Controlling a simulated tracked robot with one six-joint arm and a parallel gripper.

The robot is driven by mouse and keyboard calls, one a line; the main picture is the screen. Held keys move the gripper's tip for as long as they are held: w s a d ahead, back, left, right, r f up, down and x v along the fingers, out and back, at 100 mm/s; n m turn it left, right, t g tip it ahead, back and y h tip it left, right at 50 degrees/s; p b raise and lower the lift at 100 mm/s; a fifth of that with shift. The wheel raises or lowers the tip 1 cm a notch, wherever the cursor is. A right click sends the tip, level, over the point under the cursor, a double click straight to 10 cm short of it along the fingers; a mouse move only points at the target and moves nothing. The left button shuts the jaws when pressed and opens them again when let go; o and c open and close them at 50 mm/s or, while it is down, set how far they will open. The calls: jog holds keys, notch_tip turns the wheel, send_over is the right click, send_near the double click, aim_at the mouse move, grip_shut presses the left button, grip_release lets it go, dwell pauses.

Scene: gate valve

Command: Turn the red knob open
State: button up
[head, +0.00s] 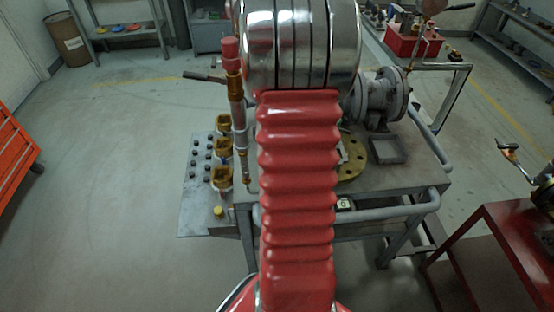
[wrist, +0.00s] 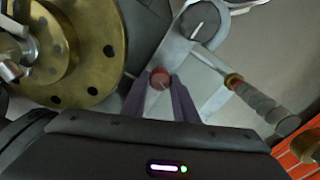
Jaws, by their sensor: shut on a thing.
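The red knob (wrist: 159,77) shows in the wrist view as a small round red piece at the tips of my gripper (wrist: 161,87). My two dark purple fingers come up from below and close on it from both sides. Its lower part is hidden between the fingers. In the head view my red ribbed arm covers the middle, and neither my gripper nor the knob can be made out there.
In the wrist view a brass flange (wrist: 80,50) with bolt holes is close on the left, and a pipe fitting (wrist: 258,98) slants on the right. In the head view a grey workbench (head: 400,180) carries a grey valve body (head: 382,98). A red-topped upright pipe (head: 231,55) stands left of my arm.

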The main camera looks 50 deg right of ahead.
jog(key=shift+n, duration=2.2)
jog(key=o, duration=1.1)
jog(key=shift+c, duration=0.2)
jog(key=shift+r, duration=0.1)
notch_tip(320, 180, up, 14)
jog(key=shift+f, duration=0.2)
jog(key=shift+s+a, duration=0.1)
